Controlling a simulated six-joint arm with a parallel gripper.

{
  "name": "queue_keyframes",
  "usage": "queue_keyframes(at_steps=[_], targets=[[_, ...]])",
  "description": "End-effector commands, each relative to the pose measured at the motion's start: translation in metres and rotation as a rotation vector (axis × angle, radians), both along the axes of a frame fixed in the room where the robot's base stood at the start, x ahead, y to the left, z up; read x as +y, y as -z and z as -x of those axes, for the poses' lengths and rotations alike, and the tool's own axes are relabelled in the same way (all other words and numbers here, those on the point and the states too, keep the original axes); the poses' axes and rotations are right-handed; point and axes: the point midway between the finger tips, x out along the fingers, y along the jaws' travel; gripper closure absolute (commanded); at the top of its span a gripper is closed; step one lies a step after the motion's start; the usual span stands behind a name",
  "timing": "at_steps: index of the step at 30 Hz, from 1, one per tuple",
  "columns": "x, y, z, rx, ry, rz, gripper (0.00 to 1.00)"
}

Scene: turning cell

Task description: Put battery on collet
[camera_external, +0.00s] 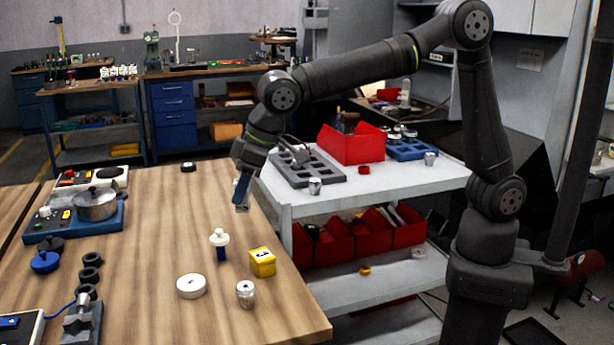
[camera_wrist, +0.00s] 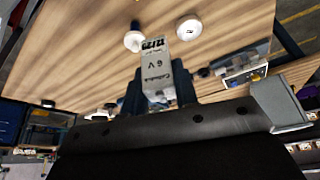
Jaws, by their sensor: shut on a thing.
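My gripper (camera_wrist: 157,95) is shut on a pale box-shaped battery (camera_wrist: 157,70) marked "6 V" in the wrist view. In the external view my gripper (camera_external: 242,190) hangs at the right edge of the wooden table, and the battery (camera_external: 241,208) shows small below its fingers. A silver, ribbed metal piece (camera_external: 245,293), which looks like a collet, stands on the table towards the front right, apart from the battery. I cannot tell which is the task's collet.
A yellow numbered cube (camera_external: 262,262), a white disc (camera_external: 190,286) and a white-and-blue part (camera_external: 219,243) stand near the silver piece on the table. The cart (camera_external: 395,190) holds a red bin (camera_external: 352,148) and a grey rack.

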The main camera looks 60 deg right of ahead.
Motion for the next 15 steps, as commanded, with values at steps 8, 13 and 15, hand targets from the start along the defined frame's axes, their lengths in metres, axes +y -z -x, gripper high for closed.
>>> queue_keyframes(at_steps=[8,13,15], targets=[[-0.02,0.002,0.025,0.0,0.027,-0.001,0.98],[0.005,0.019,0.033,0.002,0.023,0.002,0.98],[0.022,0.029,0.037,0.003,0.023,0.001,0.98]])
